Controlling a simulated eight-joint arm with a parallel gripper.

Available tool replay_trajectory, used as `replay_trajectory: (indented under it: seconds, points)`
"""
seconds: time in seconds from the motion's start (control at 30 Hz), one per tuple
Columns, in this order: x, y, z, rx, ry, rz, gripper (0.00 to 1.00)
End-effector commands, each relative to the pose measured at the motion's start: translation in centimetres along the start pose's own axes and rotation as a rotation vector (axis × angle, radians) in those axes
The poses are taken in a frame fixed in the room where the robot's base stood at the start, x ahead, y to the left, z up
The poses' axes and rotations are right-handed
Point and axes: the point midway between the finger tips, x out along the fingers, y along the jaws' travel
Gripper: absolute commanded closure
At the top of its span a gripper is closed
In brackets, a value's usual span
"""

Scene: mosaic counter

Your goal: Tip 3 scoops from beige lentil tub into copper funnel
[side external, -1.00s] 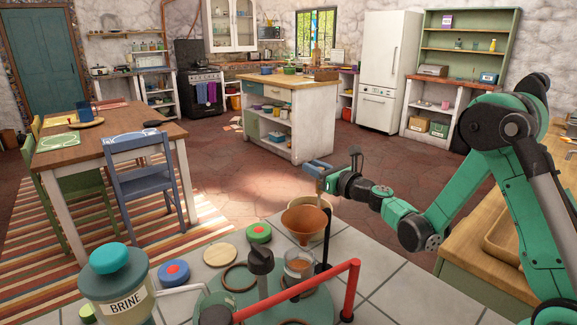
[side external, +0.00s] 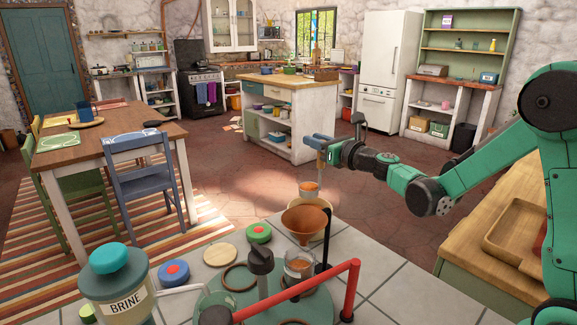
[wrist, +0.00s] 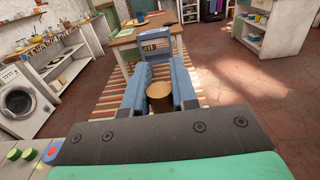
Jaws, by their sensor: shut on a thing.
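My gripper (side external: 319,146), with blue fingers, is shut on the handle of a scoop (side external: 308,190). The scoop hangs below it, looks level and holds orange-brown lentils. In the wrist view, the tan end of the handle (wrist: 159,92) sits between my blue fingers. The copper funnel (side external: 303,221) stands on a dark stand, below the scoop in the picture. A clear glass beaker (side external: 299,266) under the funnel holds some orange-brown material.
A red bar (side external: 318,283) crosses in front of the beaker. A dark-knobbed post (side external: 260,262) stands left of it. A jar labelled BRINE (side external: 118,290), a green disc (side external: 258,233), a blue-red disc (side external: 173,273) and a wooden disc (side external: 220,254) are on the left of the tiled counter.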

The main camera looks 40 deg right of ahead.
Motion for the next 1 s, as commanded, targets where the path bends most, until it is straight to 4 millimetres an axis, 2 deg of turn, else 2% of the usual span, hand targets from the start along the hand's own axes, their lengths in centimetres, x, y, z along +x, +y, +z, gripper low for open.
replay_trajectory:
  seconds: [0.13,0.23,0.5,0.77,0.8,1.0]
  points:
    - [0.0,0.0,0.3,0.000,0.000,0.000,1.00]
    - [0.0,0.0,1.6,0.000,0.000,0.000,1.00]
    - [-0.1,0.0,8.4,0.000,0.000,0.000,1.00]
    - [-0.1,0.0,13.7,0.000,0.000,0.000,1.00]
    - [-0.3,1.3,13.7,0.000,0.000,-0.019,1.00]
    - [-2.4,5.3,14.2,0.000,0.001,-0.143,1.00]
